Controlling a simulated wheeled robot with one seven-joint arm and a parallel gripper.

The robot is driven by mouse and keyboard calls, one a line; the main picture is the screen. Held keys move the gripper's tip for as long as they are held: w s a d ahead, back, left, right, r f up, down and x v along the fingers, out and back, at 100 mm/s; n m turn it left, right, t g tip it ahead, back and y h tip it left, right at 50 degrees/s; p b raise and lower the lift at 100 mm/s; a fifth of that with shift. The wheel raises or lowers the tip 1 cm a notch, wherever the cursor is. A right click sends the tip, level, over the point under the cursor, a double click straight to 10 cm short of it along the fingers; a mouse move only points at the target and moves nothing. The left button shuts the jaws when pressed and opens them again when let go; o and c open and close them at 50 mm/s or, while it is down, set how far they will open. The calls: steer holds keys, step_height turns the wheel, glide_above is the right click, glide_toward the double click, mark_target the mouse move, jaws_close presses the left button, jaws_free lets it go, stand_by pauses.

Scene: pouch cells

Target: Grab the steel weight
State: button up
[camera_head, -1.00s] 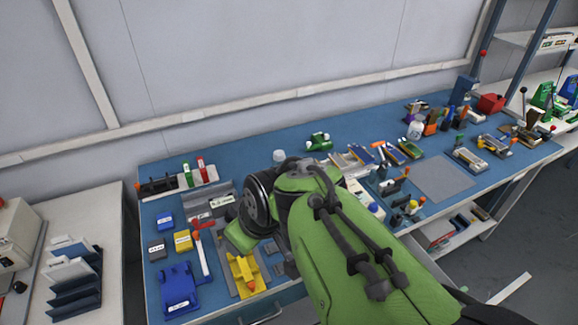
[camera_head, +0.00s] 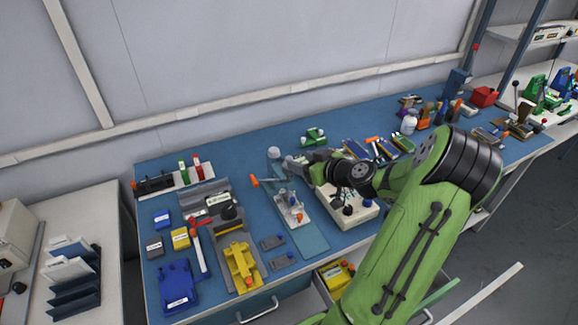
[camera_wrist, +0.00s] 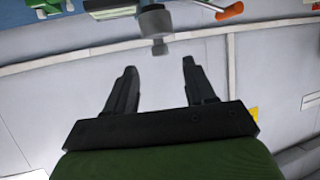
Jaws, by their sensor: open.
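The steel weight appears to be the grey cylinder with a small knob (camera_wrist: 156,22) in the wrist view, hanging upside down in that tilted picture. In the head view it seems to be the small pale-topped piece (camera_head: 274,153) near the back of the blue bench. My gripper (camera_wrist: 159,66) is open and empty, its two black fingers apart. The weight shows beyond the fingertips, roughly in line with the gap between them, and does not look touched. In the head view my gripper (camera_head: 290,163) is low over the bench, just right of the weight.
An orange-handled tool (camera_head: 268,182) lies close in front of the weight. A green item (camera_head: 314,135) stands behind my gripper to the right. A cream box with black knobs (camera_head: 345,208) sits below my wrist. Blue bench surface left of the weight (camera_head: 240,160) is clear.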

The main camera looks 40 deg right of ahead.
mark_target(289, 158)
steer(key=x, duration=0.8)
steer(key=shift+w+f+p, duration=0.15)
steer(key=shift+w+p, duration=0.15)
steer(key=shift+w, duration=0.05)
steer(key=shift+s, duration=0.15)
jaws_close()
